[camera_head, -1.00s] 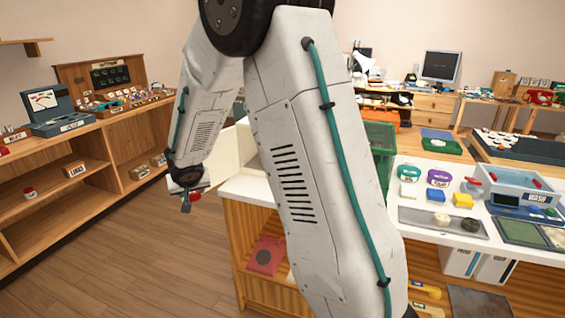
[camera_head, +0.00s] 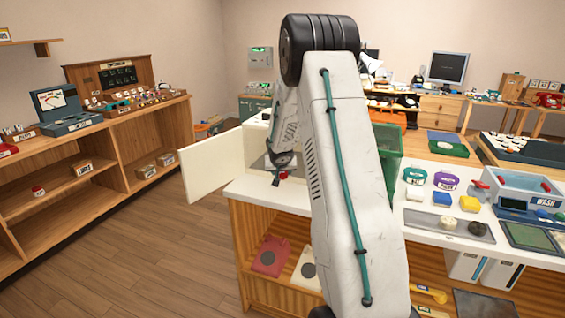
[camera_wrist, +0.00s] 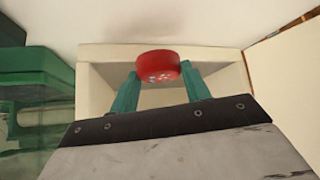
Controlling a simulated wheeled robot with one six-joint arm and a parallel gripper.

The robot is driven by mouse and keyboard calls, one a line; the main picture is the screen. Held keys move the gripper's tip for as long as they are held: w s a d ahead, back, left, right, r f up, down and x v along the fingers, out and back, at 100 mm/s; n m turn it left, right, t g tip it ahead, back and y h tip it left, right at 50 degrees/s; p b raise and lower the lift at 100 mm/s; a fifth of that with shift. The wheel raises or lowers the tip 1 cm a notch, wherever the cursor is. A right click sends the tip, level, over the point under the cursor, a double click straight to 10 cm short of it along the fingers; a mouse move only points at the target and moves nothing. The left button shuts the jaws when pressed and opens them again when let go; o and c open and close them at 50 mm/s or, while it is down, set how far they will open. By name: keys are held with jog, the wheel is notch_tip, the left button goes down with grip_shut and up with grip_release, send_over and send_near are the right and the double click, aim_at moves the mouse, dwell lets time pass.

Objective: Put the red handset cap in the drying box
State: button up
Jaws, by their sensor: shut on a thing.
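The red handset cap (camera_wrist: 158,66) is pinched between the two teal fingers of my gripper (camera_wrist: 160,75) in the wrist view. In the head view the cap (camera_head: 284,175) shows as a small red spot at the end of my gripper (camera_head: 279,179). The drying box seems to be the cream box (camera_head: 256,138) on the white counter, with its door (camera_head: 212,165) swung open to the left. In the wrist view the cap is in front of the box's opening (camera_wrist: 110,52); how far in it is, I cannot tell. My arm hides part of the box.
The open door juts past the counter's left edge. Tubs, coloured blocks and a wash basin (camera_head: 525,185) occupy the counter's right. The floor at left is clear.

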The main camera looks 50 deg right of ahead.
jog(key=w+d, duration=0.8)
jog(key=d, duration=0.1)
jog(key=shift+w+f, duration=0.1)
jog(key=shift+a+f, duration=0.15)
jog(key=shift+f, duration=0.5)
jog(key=shift+f, duration=0.1)
jog(key=o, duration=1)
jog(key=shift+c, duration=0.2)
